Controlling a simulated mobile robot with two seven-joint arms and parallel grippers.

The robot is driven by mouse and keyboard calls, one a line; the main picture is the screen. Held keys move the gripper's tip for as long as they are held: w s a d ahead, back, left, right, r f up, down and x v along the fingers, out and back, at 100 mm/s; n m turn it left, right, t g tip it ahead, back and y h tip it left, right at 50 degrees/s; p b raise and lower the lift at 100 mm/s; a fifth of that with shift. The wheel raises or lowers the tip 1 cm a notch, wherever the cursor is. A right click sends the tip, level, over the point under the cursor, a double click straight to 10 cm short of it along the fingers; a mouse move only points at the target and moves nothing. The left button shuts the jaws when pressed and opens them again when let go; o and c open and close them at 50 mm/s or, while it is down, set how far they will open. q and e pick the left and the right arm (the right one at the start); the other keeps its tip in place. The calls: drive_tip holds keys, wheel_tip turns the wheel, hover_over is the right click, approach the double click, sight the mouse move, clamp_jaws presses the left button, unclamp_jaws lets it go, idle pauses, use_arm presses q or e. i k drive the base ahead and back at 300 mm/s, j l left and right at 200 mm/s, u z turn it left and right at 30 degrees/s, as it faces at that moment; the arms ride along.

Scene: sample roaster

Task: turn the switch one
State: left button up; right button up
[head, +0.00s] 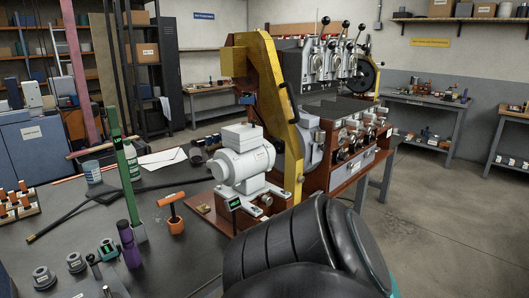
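The sample roaster (345,182) stands at the table's right end, with a red-brown body, levers on top and a yellow guard (268,75) at its near left side. A row of small metal knobs or switches (362,130) runs along its front. Their labels are too small to read, so I cannot tell which is switch one. A grey motor (240,160) sits at the near left on a red-brown base with small green-lit labels. A black arm part of mine fills the bottom right and hides the space below the roaster. Neither gripper shows.
The dark table (165,255) holds a green post (124,165), a purple bottle (128,245), an orange-handled tool (172,210), grey round parts (75,262), a black rod and a cup (92,172). The floor (440,220) to the right is clear.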

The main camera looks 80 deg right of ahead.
sight(343, 156)
drive_tip(key=z, duration=3.15)
drive_tip(key=u, duration=0.45)
drive_tip(key=i+l+u, duration=0.5)
drive_tip(key=l+u, duration=0.15)
drive_tip(key=l, duration=0.15)
drive_tip(key=i+l, duration=0.15)
drive_tip(key=l, duration=0.2)
drive_tip(key=i+l+u, duration=0.1)
drive_tip(key=l, duration=0.25)
drive_tip(key=i+l, duration=0.25)
drive_tip(key=i+l+u, duration=0.1)
drive_tip(key=l, duration=0.3)
drive_tip(key=i+l, duration=0.15)
drive_tip(key=l, duration=0.25)
